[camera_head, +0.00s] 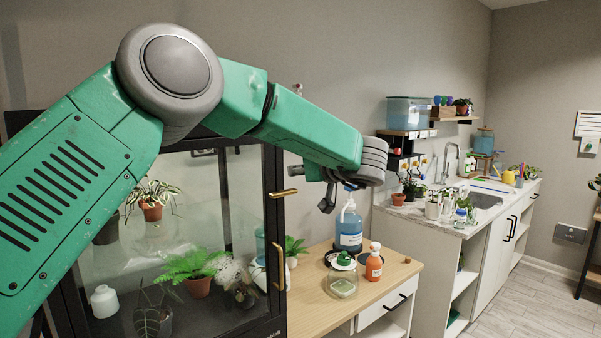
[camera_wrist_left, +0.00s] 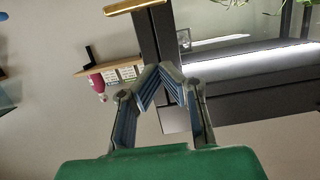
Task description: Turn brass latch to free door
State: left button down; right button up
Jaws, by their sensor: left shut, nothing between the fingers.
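The brass latch (camera_head: 283,193) is a short bar lying about level across the right edge of the black-framed glass door (camera_head: 274,222). A vertical brass handle (camera_head: 281,266) sits lower on the same frame. My left gripper (camera_head: 327,203) is just right of the latch, pointing down, and apart from it. In the left wrist view my left gripper (camera_wrist_left: 160,72) shows its fingers drawn together with nothing between them. A brass bar (camera_wrist_left: 135,6), probably the latch, lies beyond the fingertips at the top, by the dark door frame (camera_wrist_left: 158,35). My right gripper is out of view.
Potted plants (camera_head: 198,275) stand behind the door glass. Right of it, a wooden-topped cabinet (camera_head: 398,272) holds a blue pump bottle (camera_head: 348,228), an orange bottle (camera_head: 374,264) and a glass jar (camera_head: 342,280). My left arm crosses in front of the case's upper part.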

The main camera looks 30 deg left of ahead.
aim_at(273, 187)
pick_arm(q)
jog(key=p+x, duration=0.1)
jog(key=x, duration=0.5)
jog(key=shift+a, duration=0.15)
jog(key=f, duration=0.1)
jog(key=a+f, duration=0.1)
jog(key=f, duration=0.1)
jog(key=shift+f+p, duration=0.2)
jog(key=shift+p, duration=0.15)
jog(key=shift+d+f, duration=0.1)
jog(key=shift+f, duration=0.15)
jog(key=shift+d, duration=0.5)
